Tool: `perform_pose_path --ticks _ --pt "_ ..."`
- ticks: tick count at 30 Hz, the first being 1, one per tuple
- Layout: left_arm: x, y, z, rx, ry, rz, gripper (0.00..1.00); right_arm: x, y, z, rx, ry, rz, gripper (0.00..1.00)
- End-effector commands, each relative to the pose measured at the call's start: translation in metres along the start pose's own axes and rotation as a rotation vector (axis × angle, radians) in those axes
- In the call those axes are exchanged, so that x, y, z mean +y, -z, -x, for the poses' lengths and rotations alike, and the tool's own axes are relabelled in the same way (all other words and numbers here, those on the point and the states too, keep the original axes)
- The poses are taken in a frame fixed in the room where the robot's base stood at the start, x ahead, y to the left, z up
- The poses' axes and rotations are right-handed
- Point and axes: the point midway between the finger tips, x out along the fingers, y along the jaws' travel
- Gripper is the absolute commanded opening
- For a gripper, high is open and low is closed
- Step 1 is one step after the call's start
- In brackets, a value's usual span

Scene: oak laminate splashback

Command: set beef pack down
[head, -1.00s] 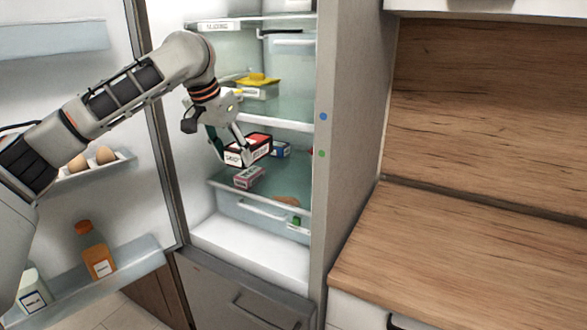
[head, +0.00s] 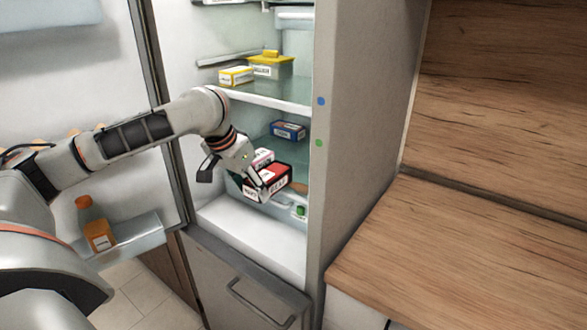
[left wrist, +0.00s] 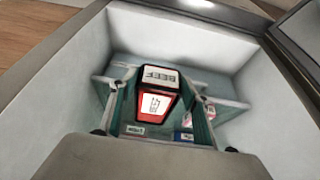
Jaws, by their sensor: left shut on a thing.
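The beef pack (head: 276,183) is a black and red box with white labels. In the left wrist view the beef pack (left wrist: 157,101) shows its BEEF label between the fingers. My left gripper (head: 260,183) is shut on it and holds it in the fridge opening, in front of the lower shelf and clear drawer. The pack looks tilted in the head view. Whether it touches anything below is hard to tell. My right gripper is not in view.
A blue pack (head: 288,131) and a partly hidden pink-white pack (head: 263,156) are in the fridge behind the beef pack. Yellow-lidded container (head: 271,66) and yellow-white pack (head: 236,76) stand on the shelf above. The fridge's side wall is close on the right; the wooden worktop (head: 470,255) is bare.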

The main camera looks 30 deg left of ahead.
Motion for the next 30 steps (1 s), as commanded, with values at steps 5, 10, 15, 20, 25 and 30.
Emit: perform_pose_path --ticks 5,10,15,20,25,30 --pt "0.003 0.044 -0.016 0.004 -0.005 0.002 0.13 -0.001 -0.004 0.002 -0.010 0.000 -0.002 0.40" --pt "0.002 0.081 -0.032 0.004 -0.004 0.002 0.13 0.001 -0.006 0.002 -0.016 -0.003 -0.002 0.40" --pt "0.002 0.113 -0.046 0.003 -0.004 0.002 0.13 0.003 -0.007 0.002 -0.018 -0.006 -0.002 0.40" --pt "0.002 0.132 -0.054 0.003 -0.002 0.002 0.13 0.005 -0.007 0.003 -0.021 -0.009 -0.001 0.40" --pt "0.001 0.136 -0.059 0.002 0.000 0.000 0.13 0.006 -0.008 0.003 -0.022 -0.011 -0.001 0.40" --pt "0.001 0.128 -0.076 0.000 0.000 0.001 0.13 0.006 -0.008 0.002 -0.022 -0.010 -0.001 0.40"
